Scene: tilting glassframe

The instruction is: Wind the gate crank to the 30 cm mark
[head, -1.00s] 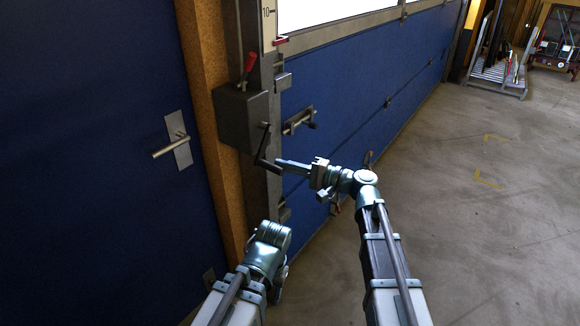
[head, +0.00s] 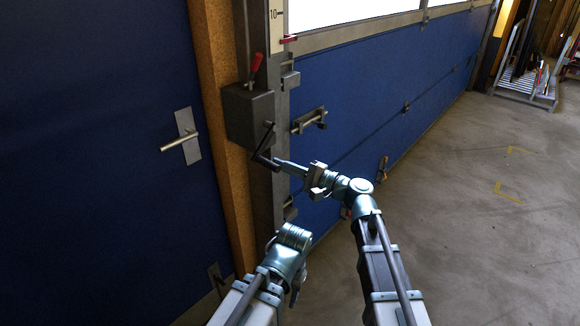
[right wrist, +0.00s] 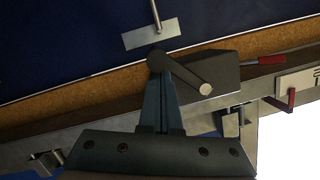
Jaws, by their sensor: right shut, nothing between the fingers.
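The gate crank (head: 263,145) is a dark bent arm with a handle, on the side of a grey gearbox (head: 248,115) on the post. Its handle hangs low and points right. A white scale (head: 275,28) above shows a 10, with a red pointer (head: 288,39) just below it. My right gripper (head: 277,161) is shut and empty, its tips at the crank handle. In the right wrist view the closed fingertips (right wrist: 160,80) overlap the crank (right wrist: 182,75); contact cannot be told. My left gripper (head: 297,284) is low, left of the right arm, its fingers largely hidden.
A blue door with a metal handle (head: 183,140) is at left. The blue gate (head: 370,90) with a latch (head: 310,120) stretches right. Open concrete floor (head: 480,240) lies at right.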

